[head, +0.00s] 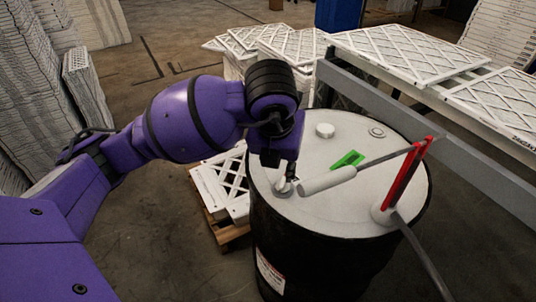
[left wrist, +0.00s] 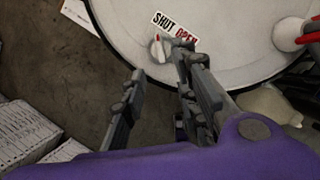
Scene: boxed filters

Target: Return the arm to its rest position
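My left arm (head: 185,120) reaches in from the left, and its gripper (head: 288,172) points down over the drum's pale lid (head: 345,125). A small white knob with a red mark (left wrist: 158,48) sits on the lid beside a label reading SHUT and OPEN (left wrist: 175,27). The knob also shows in the head view (head: 284,188), just below my gripper. In the left wrist view the two fingers of my left gripper (left wrist: 158,64) stand apart with a gap between them. The knob is just beyond the fingertips; contact cannot be told.
A grey rail (head: 420,125) and stacked white filters (head: 410,52) lie behind.

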